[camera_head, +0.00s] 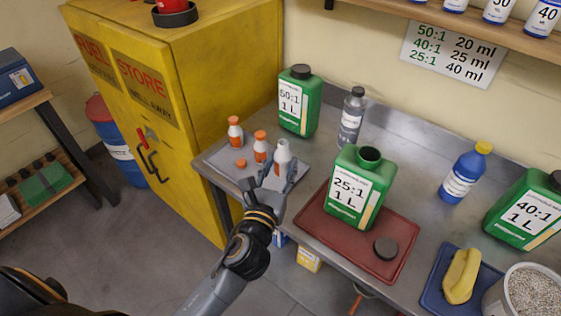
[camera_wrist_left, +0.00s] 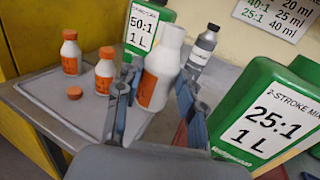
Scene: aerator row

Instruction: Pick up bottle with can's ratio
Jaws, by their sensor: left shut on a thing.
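My left gripper (camera_head: 277,180) is shut on a small white bottle (camera_head: 283,153) with an orange label. The bottle has no orange cap on and is tilted slightly in the left wrist view (camera_wrist_left: 161,65). Its label is unreadable, and I cannot tell whether its base clears the tray. Two similar bottles with orange caps (camera_head: 235,132) (camera_head: 260,147) stand on the grey tray (camera_head: 222,155); a loose orange cap (camera_head: 240,164) lies there. The green can marked 25:1, 1 L (camera_head: 351,187) stands open on the red tray (camera_head: 318,226), its dark cap (camera_head: 386,248) beside it. My right gripper is not in view.
A wall chart (camera_head: 455,52) reads 50:1 20 ml, 40:1 25 ml, 25:1 40 ml. Green cans marked 50:1 (camera_head: 298,104) and 40:1 (camera_head: 528,212), a grey bottle (camera_head: 352,116) and a blue bottle (camera_head: 465,173) stand on the bench. A yellow cabinet (camera_head: 205,80) borders it at left.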

